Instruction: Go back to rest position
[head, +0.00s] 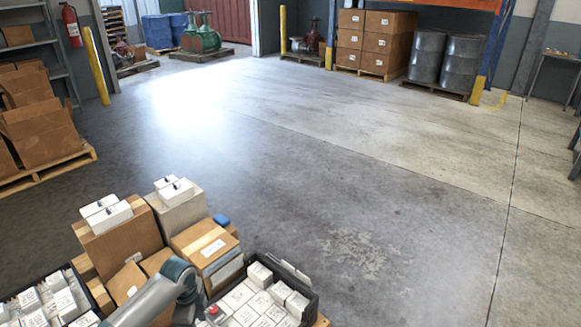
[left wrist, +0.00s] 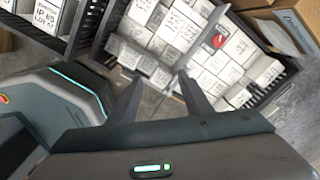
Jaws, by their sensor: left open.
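My left gripper (left wrist: 160,78) is open in the left wrist view, its two fingers apart with nothing visible between them. It is over a dark crate (left wrist: 108,22) of small white labelled boxes (left wrist: 150,45). In the head view my left arm (head: 150,297) reaches in at the bottom left, in front of the stacked cartons; its fingers are not clearly visible there. My right gripper is in neither view.
Cartons (head: 120,240) with white boxes on top stand beside a black crate (head: 312,300) of white boxes. Another filled crate (head: 88,290) is at the lower left. A loaded pallet (head: 45,175) stands farther left. The central floor (head: 370,190) is clear.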

